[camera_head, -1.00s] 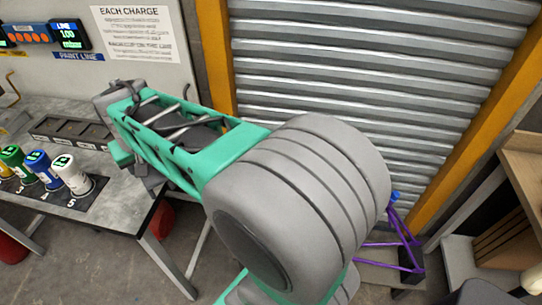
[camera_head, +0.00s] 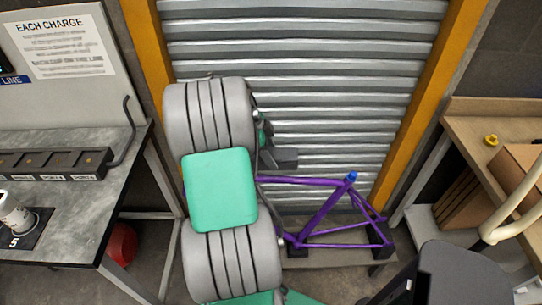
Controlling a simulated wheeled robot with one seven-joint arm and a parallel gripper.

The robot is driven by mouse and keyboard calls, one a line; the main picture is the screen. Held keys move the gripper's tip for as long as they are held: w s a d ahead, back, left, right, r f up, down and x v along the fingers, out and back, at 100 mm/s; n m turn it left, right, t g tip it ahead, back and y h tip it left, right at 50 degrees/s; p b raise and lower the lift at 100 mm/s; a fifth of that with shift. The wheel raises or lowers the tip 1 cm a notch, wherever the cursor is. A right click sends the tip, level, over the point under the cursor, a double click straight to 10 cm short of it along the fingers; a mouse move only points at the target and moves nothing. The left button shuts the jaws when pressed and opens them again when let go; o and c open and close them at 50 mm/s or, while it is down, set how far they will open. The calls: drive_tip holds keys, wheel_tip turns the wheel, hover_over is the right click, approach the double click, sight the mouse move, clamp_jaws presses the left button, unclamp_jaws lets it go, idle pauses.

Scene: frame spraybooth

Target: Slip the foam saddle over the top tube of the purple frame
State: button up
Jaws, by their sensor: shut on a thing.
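The purple frame (camera_head: 322,208) stands low in front of the shutter, right of my arm, with a blue cap at its seat end. Its top tube (camera_head: 300,181) runs roughly level; its left end goes behind my arm.
A bench (camera_head: 85,216) with a dark rack (camera_head: 60,163) and a white cup (camera_head: 14,215) stands at left. A wooden shelf unit (camera_head: 490,120) with boxes is at right. A dark grey object (camera_head: 450,275) fills the lower right front. A ribbed shutter (camera_head: 330,80) closes the back.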

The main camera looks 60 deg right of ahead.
sight(272, 176)
drive_tip(key=shift+w+f, duration=0.1)
idle(0.3)
drive_tip(key=shift+a+f+b, duration=0.1)
drive_tip(key=shift+f+b, duration=0.15)
drive_tip(key=shift+b, duration=0.25)
wheel_tip(272, 176, down, 9)
drive_tip(key=b, duration=0.7)
drive_tip(key=shift+r+b, duration=0.2)
drive_tip(key=shift+b, duration=0.2)
drive_tip(key=o, duration=1.4)
drive_tip(key=shift+p+v, duration=0.4)
drive_tip(key=shift+v, duration=3.55)
